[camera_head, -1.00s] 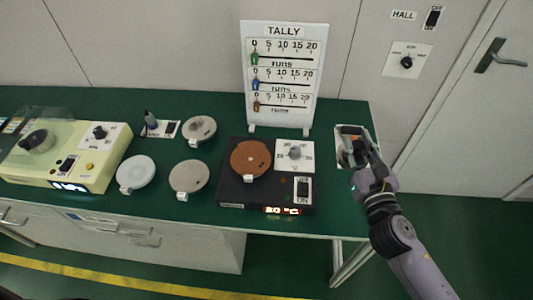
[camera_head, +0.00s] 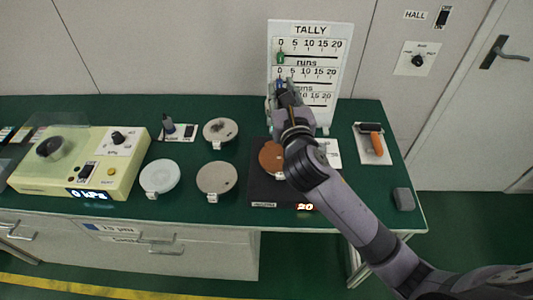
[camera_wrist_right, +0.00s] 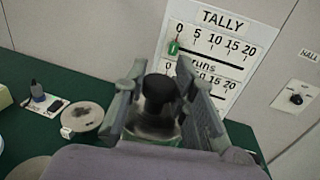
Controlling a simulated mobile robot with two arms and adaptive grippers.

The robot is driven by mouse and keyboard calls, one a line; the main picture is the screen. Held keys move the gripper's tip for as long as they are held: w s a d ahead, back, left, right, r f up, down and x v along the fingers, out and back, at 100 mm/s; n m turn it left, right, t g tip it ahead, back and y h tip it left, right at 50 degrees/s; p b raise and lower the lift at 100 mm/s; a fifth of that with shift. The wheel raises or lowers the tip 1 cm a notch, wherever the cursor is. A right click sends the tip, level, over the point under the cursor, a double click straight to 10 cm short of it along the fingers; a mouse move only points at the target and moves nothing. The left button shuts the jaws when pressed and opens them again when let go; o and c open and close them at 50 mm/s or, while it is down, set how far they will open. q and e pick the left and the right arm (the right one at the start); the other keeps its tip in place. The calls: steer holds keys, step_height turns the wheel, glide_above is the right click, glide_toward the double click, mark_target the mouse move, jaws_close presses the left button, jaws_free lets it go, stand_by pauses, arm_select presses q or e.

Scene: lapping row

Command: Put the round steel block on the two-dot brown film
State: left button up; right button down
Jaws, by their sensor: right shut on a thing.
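My right gripper (camera_head: 283,92) is in front of the tally board, above the back of the black heater plate. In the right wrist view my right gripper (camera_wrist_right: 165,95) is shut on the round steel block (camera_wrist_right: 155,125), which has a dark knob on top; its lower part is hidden. The brown film disc (camera_head: 270,158) lies on the black heater plate (camera_head: 262,190), partly covered by my right arm; its dots cannot be read. The block is apart from the disc in the picture. My left gripper is out of view.
The tally board (camera_head: 335,62) stands at the back. Left of the plate lie a white disc (camera_head: 160,176), a grey disc (camera_head: 217,178) and a stained disc (camera_head: 220,131). A tray (camera_head: 364,155) with an orange-handled tool and a grey block (camera_head: 403,199) are at right.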

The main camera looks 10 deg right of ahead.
step_height(320, 180, down, 15)
steer(key=b, duration=0.3)
steer(key=shift+d+r+b, duration=0.1)
steer(key=shift+d+b, duration=0.05)
steer(key=shift+b, duration=0.2)
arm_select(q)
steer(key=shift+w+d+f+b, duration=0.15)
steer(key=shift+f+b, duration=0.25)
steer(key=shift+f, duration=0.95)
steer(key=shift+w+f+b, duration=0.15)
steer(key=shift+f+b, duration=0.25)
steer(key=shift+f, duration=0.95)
arm_select(e)
steer(key=shift+f, duration=1.85)
steer(key=shift+f, duration=0.2)
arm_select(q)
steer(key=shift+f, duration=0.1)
arm_select(e)
steer(key=c, duration=1.3)
jaws_free()
steer(key=shift+f, duration=0.1)
steer(key=shift+s, duration=0.1)
